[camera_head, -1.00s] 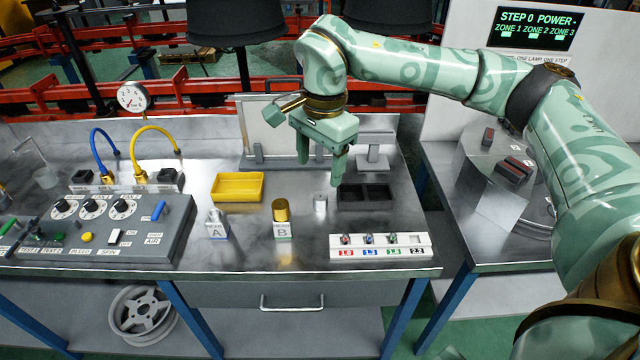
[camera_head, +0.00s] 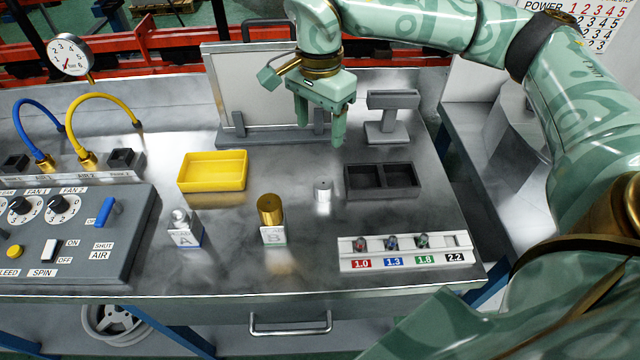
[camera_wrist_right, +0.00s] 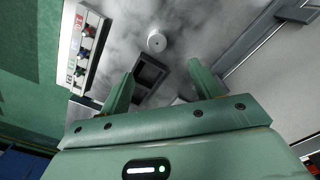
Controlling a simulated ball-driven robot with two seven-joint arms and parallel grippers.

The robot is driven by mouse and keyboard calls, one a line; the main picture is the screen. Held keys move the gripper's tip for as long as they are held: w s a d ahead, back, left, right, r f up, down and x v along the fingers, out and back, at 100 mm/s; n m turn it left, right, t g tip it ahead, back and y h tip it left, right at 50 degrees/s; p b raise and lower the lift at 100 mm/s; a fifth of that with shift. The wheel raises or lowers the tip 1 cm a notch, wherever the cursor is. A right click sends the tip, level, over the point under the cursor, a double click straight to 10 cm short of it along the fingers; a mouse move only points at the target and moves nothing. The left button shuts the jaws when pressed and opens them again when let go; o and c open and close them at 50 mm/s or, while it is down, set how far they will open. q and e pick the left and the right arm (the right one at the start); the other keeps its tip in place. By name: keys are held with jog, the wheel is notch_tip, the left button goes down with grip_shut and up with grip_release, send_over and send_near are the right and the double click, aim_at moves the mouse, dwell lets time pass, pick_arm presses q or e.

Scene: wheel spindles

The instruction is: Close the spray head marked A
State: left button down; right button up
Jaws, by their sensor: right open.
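The spray head marked A (camera_head: 182,226) is a silver fitting with a narrow top, standing on the bench behind its A label. Spray head B (camera_head: 270,211), to its right, carries a wide brass cap on top. A small loose silver cylinder (camera_head: 322,190) stands on the bench right of B. It also shows in the right wrist view (camera_wrist_right: 156,41), with a small dark spot on its top. My right gripper (camera_head: 320,132) is open and empty, pointing down above the bench behind the cylinder; its fingers also show in the right wrist view (camera_wrist_right: 161,75). My left gripper is out of view.
A yellow tray (camera_head: 212,186) lies behind A. A dark two-compartment tray (camera_head: 382,193) and a white nozzle rack (camera_head: 404,265) are at the right. A grey control panel (camera_head: 75,265) is at the left. A grey stand (camera_head: 388,132) stands near the gripper.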

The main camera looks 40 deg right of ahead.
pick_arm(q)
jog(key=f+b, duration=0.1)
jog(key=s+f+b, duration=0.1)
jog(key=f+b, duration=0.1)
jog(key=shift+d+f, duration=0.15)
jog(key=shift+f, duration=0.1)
pick_arm(e)
send_near(324, 183)
jog(key=f, duration=0.5)
jog(key=shift+w+a, duration=0.3)
jog(key=shift+a, duration=0.05)
jog(key=shift+f, duration=0.15)
jog(key=f+b, duration=0.1)
jog(key=f, duration=0.2)
jog(key=f+b, duration=0.1)
jog(key=shift+s+d+f+b, duration=0.25)
jog(key=shift+d+b, duration=0.1)
jog(key=shift+f, duration=0.35)
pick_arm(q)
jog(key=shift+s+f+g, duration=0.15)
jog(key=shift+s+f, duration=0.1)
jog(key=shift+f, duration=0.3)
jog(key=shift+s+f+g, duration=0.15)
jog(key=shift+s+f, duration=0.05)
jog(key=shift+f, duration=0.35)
pick_arm(e)
jog(key=shift+r, duration=0.1)
jog(key=c, duration=1)
